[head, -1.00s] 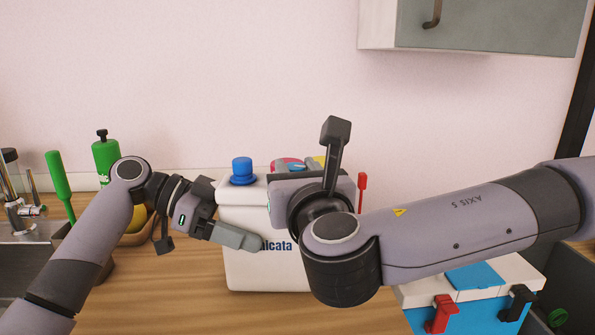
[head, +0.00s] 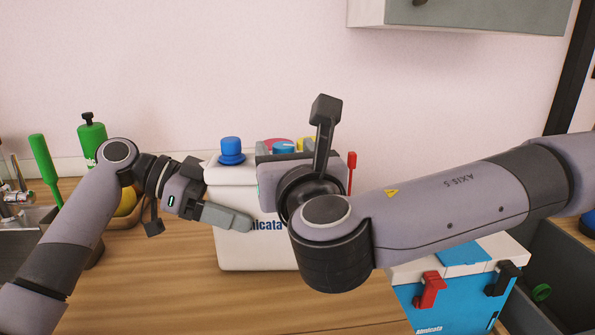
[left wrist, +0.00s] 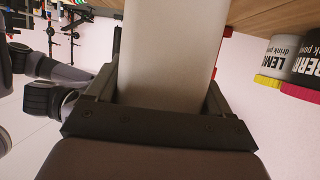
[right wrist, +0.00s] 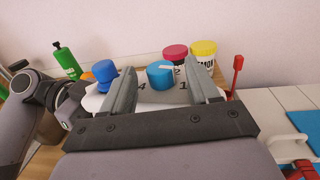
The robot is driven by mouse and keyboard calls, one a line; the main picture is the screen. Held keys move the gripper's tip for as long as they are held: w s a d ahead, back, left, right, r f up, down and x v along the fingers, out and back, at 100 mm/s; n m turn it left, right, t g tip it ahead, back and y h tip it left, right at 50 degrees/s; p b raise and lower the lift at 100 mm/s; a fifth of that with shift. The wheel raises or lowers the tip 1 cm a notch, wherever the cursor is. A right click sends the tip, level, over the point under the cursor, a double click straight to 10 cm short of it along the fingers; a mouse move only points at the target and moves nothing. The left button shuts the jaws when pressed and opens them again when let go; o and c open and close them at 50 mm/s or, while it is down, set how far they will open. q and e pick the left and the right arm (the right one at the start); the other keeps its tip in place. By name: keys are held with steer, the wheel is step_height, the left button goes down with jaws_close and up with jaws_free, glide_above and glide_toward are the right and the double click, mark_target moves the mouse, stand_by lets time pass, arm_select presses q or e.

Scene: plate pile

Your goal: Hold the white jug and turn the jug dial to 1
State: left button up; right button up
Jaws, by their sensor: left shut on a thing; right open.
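The white jug (head: 255,248) stands on the wooden counter, partly hidden by my right arm in the head view. My left gripper (left wrist: 160,85) is shut on the jug, a finger on each side of its white body. The jug's blue dial (right wrist: 160,75) is on its top, with numbers 4, 2 and 1 around it. The dial's white mark seems to point toward the 2. My right gripper (right wrist: 162,68) is open, with a finger on each side of the dial. Contact with it is unclear. A blue cap (head: 231,150) sits on the jug's left top.
Pink-lidded (right wrist: 175,52) and yellow-lidded (right wrist: 204,50) tubs stand behind the jug. A green bottle (head: 91,140) and the sink are at left. A wall cabinet (head: 470,22) hangs at upper right.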

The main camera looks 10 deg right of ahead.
arm_select(q)
steer(key=shift+r, duration=0.1)
arm_select(e)
steer(key=s+d, duration=0.1)
steer(key=s, duration=0.9)
steer(key=shift+s, duration=0.4)
arm_select(q)
steer(key=o, duration=1.3)
